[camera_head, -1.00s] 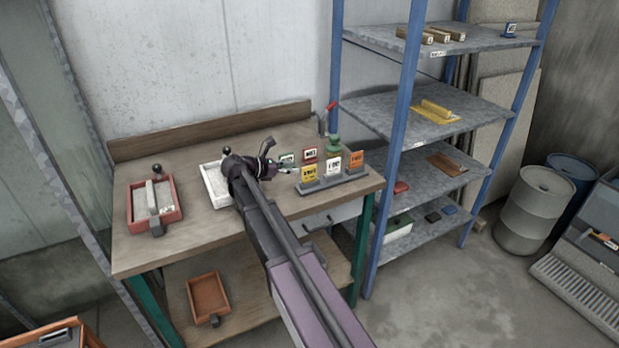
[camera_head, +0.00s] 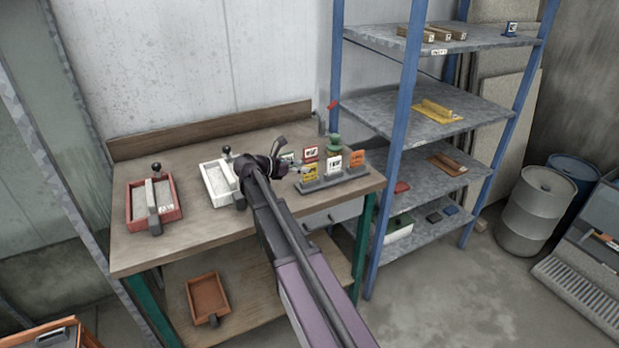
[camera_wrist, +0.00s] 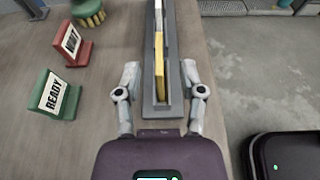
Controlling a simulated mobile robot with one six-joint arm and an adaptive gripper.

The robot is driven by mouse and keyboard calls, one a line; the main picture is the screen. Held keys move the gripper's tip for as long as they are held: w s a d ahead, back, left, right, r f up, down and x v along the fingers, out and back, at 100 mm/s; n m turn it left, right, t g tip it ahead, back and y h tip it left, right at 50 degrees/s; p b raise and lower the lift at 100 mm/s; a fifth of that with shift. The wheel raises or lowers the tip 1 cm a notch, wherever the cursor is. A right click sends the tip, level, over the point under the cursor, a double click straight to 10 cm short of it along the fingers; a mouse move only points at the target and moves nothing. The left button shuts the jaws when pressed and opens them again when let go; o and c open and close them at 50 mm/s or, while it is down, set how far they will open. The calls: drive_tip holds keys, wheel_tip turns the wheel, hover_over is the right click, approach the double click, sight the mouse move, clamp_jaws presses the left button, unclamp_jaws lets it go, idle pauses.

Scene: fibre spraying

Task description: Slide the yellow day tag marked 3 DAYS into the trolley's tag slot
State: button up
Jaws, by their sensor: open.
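The yellow tag (camera_head: 310,173) stands upright at the left end of a grey rack (camera_head: 335,182) on the workbench; its lettering is too small to read. In the wrist view the yellow tag (camera_wrist: 159,80) is seen edge-on in the rack's channel. My gripper (camera_head: 299,168) is at the left end of the rack, close to the yellow tag. In the wrist view my gripper (camera_wrist: 161,76) is open, one finger on each side of the rack and tag. No tag slot can be made out; an orange-edged object with a dark fitting (camera_head: 58,336) shows at the lower left.
White (camera_head: 334,163) and orange tags (camera_head: 358,158) share the rack. Trays stand left on the bench; a blue-framed shelf (camera_head: 404,110) stands right.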

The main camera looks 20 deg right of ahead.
sight(310, 167)
drive_tip(key=shift+b+x, duration=0.45)
drive_tip(key=shift+x, duration=1.45)
drive_tip(key=shift+f, duration=0.1)
clamp_jaws()
